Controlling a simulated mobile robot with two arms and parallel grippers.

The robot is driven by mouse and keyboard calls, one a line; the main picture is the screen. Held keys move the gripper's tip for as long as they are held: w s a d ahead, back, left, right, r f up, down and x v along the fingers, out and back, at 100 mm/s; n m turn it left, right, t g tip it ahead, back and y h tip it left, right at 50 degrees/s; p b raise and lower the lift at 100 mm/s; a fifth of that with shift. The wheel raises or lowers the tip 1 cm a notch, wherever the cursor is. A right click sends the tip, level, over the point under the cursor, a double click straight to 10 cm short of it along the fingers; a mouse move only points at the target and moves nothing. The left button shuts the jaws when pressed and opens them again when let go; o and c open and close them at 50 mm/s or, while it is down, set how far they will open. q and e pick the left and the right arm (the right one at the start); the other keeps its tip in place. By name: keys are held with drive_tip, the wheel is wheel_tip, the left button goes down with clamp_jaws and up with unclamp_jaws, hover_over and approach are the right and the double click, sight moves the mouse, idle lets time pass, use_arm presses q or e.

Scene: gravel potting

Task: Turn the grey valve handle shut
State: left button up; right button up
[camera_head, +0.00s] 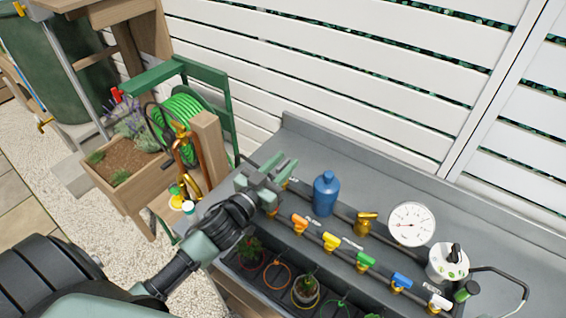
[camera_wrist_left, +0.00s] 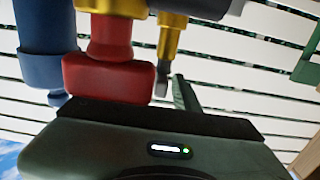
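A row of brass valves with coloured handles runs along a pipe on the grey bench in the head view. My left gripper (camera_head: 281,168) is at the opposite, left end of the row, well away from that handle. In the left wrist view a red handle (camera_wrist_left: 108,75) hangs close in front of the gripper body. Whether the gripper touches it cannot be told. My right gripper is out of view.
Orange (camera_head: 299,223), yellow (camera_head: 330,241), green (camera_head: 364,261) and blue (camera_head: 401,281) handles lie between. A blue bottle (camera_head: 325,193), a round gauge (camera_head: 411,225) and a white timer-like unit (camera_head: 447,263) stand behind. Potted plants sit in a dark tray (camera_head: 240,272) in front.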

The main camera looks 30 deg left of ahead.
use_arm(q)
clamp_jaws()
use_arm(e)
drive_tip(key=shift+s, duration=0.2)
